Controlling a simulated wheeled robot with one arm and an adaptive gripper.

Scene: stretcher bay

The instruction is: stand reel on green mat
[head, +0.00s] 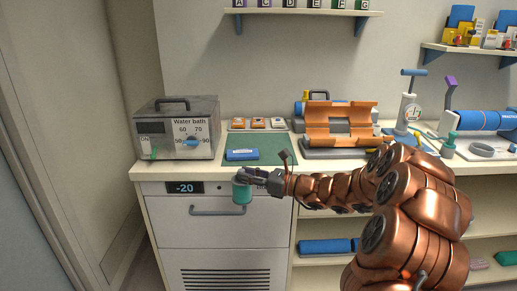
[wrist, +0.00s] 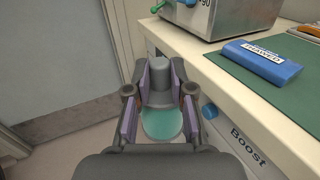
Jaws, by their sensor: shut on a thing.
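My gripper (head: 250,177) is shut on a teal and grey round piece (head: 242,193), which looks like the reel. It hangs in the air in front of the cabinet, by the counter's front edge. In the wrist view the reel (wrist: 163,124) shows a grey upper part between the fingers and a wider teal part below. The green mat (head: 280,145) lies flat on the counter, behind and to the right of my gripper. It also shows in the wrist view (wrist: 300,92). The reel is clear of the mat.
A blue labelled box (head: 242,155) lies on the mat's front left. The water bath (head: 177,130) stands left of the mat. Small packets (head: 257,123) sit behind it, and an orange stand (head: 340,128) stands to its right. The mat's middle and right are bare.

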